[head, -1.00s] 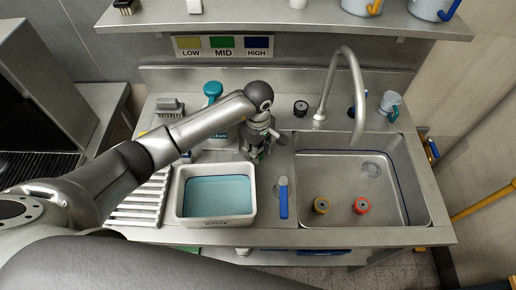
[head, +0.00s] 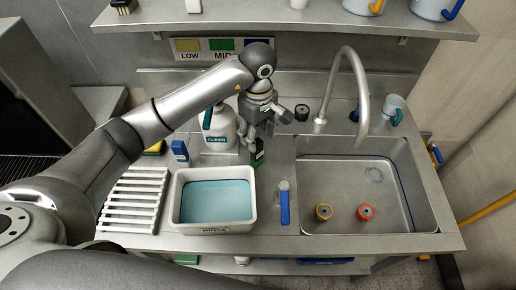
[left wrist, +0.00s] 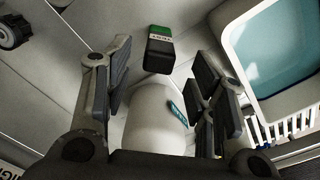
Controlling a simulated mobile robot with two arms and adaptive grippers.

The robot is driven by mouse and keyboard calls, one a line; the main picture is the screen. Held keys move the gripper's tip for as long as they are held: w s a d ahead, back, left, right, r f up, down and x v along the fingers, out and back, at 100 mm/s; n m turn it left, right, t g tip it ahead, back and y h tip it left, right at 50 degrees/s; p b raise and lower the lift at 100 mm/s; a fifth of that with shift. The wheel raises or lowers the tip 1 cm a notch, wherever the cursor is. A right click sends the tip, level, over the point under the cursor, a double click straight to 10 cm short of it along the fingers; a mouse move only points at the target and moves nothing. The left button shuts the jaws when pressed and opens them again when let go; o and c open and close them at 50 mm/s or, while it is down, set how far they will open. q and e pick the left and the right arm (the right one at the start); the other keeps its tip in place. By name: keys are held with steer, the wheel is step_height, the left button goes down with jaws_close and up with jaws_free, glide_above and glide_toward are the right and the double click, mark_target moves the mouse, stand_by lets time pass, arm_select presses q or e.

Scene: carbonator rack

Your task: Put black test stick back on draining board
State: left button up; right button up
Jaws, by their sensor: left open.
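My left gripper (head: 264,132) is open above and just behind the block, near the white cleaner bottle (head: 217,132). In the left wrist view its fingers (left wrist: 162,56) are spread and empty, with the block beyond the tips and the bottle showing between them. The white slatted draining board (head: 132,200) lies left of the tub. My right gripper is out of view.
A white tub (head: 214,228) of blue-green liquid stands in front. A blue box (head: 180,151) stands behind it. A blue-handled tool (head: 285,205) lies between tub and sink (head: 350,165). The tall faucet (head: 350,52) rises right of my gripper. A shelf (head: 290,25) crosses above.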

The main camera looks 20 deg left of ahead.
arm_select(q)
steer(key=shift+r+b, duration=0.3)
steer(key=shift+r, duration=1.25)
